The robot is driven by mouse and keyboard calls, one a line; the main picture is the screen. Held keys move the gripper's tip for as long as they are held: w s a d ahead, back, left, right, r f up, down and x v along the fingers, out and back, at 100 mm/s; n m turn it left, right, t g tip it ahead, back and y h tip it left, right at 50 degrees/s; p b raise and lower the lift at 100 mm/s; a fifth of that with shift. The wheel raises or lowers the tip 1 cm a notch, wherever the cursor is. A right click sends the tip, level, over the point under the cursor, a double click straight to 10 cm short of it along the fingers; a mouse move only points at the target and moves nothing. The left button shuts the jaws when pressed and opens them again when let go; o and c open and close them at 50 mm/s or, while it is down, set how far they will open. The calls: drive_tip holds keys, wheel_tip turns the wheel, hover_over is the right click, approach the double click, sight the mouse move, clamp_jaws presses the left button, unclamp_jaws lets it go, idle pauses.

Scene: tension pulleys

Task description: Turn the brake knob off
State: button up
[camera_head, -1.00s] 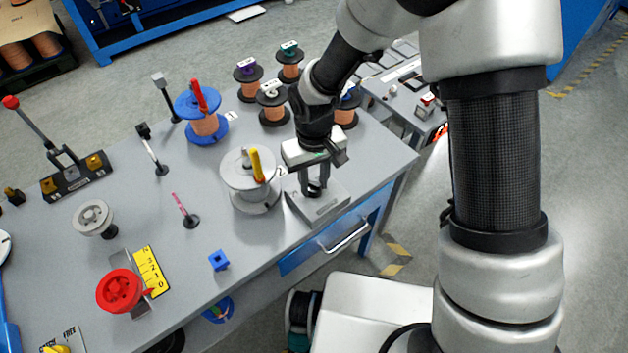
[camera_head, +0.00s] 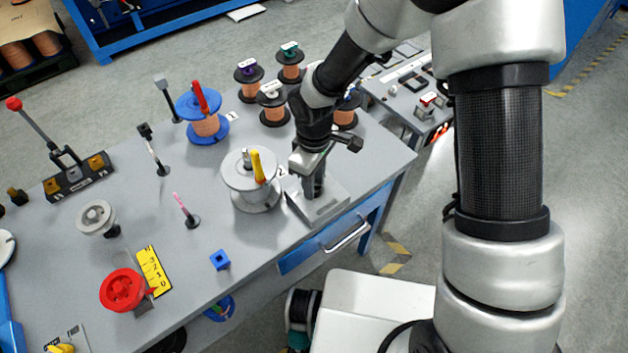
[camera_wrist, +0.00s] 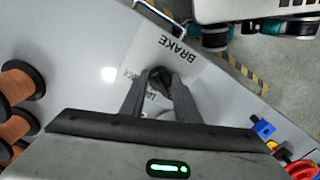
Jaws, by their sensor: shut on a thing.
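The brake knob (camera_wrist: 162,78) is a dark knob on a light plate (camera_wrist: 182,62) printed "BRAKE" in the wrist view. The fingers of my gripper (camera_wrist: 160,92) stand on either side of the knob and are shut on it. In the head view my gripper (camera_head: 313,190) points down at the grey brake plate (camera_head: 327,208) at the table's right front corner. There the knob is hidden by my gripper. Part of the plate's lettering is covered by the fingers, so I cannot read which setting the knob points to.
A silver spool with a yellow handle (camera_head: 250,180) stands close left of my gripper. Copper spools (camera_head: 273,105) stand behind it. A blue cube (camera_head: 219,260) and a red wheel (camera_head: 122,289) are farther left. A blue drawer (camera_head: 305,258) is below the table's front edge.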

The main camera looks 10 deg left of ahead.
idle(0.4)
drive_tip(key=o, duration=1)
drive_tip(key=shift+o, duration=0.2)
wheel_tip(320, 180, up, 18)
drive_tip(key=p, duration=0.2)
drive_tip(key=shift+f+p, duration=0.25)
drive_tip(key=shift+p, duration=0.1)
